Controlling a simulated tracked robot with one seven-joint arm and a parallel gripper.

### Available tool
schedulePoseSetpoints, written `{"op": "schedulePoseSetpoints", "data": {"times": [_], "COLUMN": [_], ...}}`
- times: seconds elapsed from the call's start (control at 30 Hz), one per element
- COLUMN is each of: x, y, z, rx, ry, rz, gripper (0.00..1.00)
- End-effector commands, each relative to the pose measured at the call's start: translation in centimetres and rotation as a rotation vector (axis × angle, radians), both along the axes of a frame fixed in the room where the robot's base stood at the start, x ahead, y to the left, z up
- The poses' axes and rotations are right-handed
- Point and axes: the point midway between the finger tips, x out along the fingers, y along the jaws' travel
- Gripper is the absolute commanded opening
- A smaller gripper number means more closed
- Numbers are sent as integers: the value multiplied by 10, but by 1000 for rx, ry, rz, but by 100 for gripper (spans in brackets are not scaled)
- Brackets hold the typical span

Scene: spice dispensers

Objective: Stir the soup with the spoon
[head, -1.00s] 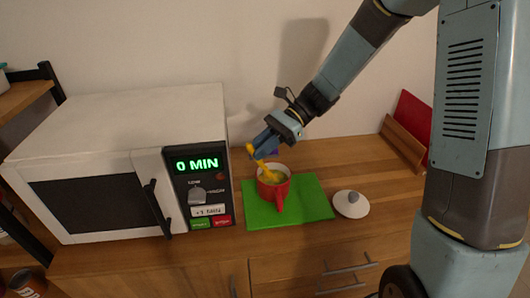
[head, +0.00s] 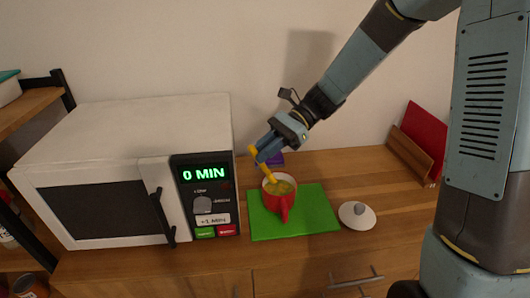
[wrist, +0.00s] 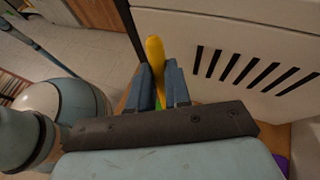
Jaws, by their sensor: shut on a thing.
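A red mug (head: 279,204) with yellowish soup (head: 281,188) stands upright on a green mat (head: 318,210) on the wooden counter. My gripper (head: 264,149) is shut on a yellow spoon (head: 265,170), just above the mug's back left. The spoon is tilted, and its lower end goes into the mug, where the soup and rim hide its tip. In the wrist view the spoon's handle (wrist: 154,58) sticks out between the two blue fingers of my gripper (wrist: 160,80). The mug cannot be made out in the wrist view.
A white microwave (head: 130,130) showing "0 MIN" stands close to the left of the mug. A white lid (head: 357,215) lies right of the mat. A purple thing (head: 276,159) sits behind the mug. Wooden boards (head: 413,155) and a red panel lean at the back right.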

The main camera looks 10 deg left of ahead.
Motion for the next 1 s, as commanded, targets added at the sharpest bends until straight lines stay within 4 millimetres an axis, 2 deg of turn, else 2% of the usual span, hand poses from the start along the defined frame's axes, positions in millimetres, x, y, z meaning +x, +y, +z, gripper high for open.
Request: {"op": "schedulePoseSetpoints", "data": {"times": [0.5,1.0], "x": [0,0], "y": [0,0], "z": [41,43], "rx": [1,-1], "ry": [-2,-1], "rz": [0,0], "gripper": [0,0]}}
